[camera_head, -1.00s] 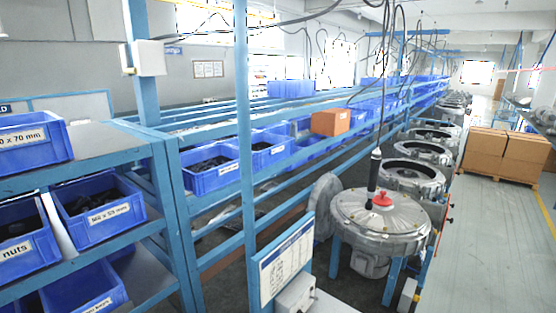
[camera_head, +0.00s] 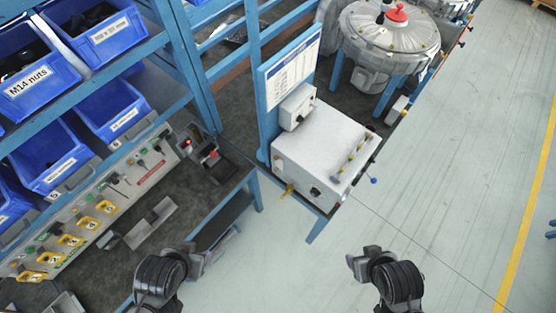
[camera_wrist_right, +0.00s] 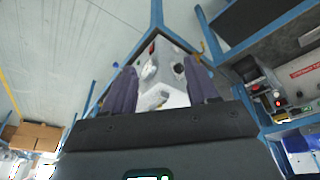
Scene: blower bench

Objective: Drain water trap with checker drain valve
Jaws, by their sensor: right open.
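A pale grey checker box (camera_head: 322,150) stands on a blue frame in the middle of the head view. A small yellow fitting (camera_head: 286,190) sticks out at its lower left corner, and a blue-knobbed lever (camera_head: 373,181) at its right side. I cannot tell which part is the drain valve, and no water trap is clearly seen. My right gripper (camera_head: 358,262) is below and right of the box, apart from it. In the right wrist view its fingers (camera_wrist_right: 163,88) are spread and empty, with the box (camera_wrist_right: 176,62) beyond them. My left gripper (camera_head: 207,255) is below and left of the box; its fingers are unclear.
A bench with a switch panel (camera_head: 90,215) and yellow labels lies at the left, under shelves of blue bins (camera_head: 95,28). A sign board (camera_head: 291,66) rises behind the box. A round blower housing (camera_head: 388,35) stands at the back. The floor at right is clear.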

